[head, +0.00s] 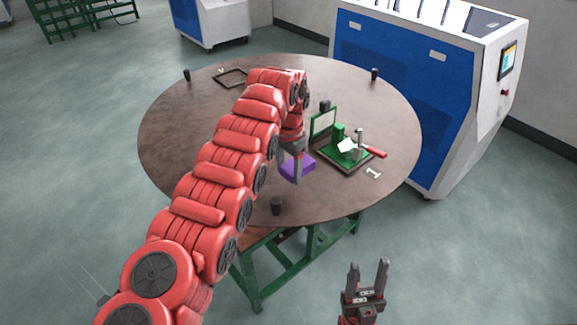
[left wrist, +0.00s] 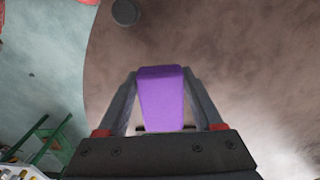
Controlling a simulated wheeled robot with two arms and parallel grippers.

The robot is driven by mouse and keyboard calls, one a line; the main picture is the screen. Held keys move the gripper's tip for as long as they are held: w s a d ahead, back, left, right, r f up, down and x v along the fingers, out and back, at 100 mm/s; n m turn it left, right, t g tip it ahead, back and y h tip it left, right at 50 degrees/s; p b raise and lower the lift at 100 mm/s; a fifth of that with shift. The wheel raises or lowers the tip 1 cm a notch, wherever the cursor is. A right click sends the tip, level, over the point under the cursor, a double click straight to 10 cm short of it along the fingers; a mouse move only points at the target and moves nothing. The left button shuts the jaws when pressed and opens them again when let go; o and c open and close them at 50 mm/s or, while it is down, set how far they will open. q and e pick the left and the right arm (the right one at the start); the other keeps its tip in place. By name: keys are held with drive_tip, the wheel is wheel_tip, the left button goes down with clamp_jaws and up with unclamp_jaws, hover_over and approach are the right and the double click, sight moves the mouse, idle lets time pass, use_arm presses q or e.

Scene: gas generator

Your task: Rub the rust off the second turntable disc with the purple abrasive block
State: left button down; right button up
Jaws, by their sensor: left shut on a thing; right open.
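The purple abrasive block (head: 299,166) is between the fingers of my left gripper (head: 297,172), which is shut on it. The block also shows in the left wrist view (left wrist: 161,95), between the two grey fingers. The brown, rust-mottled round turntable disc (head: 205,140) fills the middle of the head view, on a green frame. The block is over the disc's near half, left of the green fixture. I cannot tell whether it touches the surface. My left arm hides part of the disc. My right gripper (head: 369,277) is open and empty, in front of the disc's near edge.
A green fixture (head: 345,145) with a red-handled clamp stands on the disc, with a small pale part (head: 373,172) beside it. Black posts (head: 277,206) stand near the rim. A dark frame (head: 231,77) lies at the back. A blue-white machine (head: 425,90) stands behind right.

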use_arm(q)
drive_tip(key=shift+s+r, duration=0.1)
drive_tip(key=shift+r, duration=1.3)
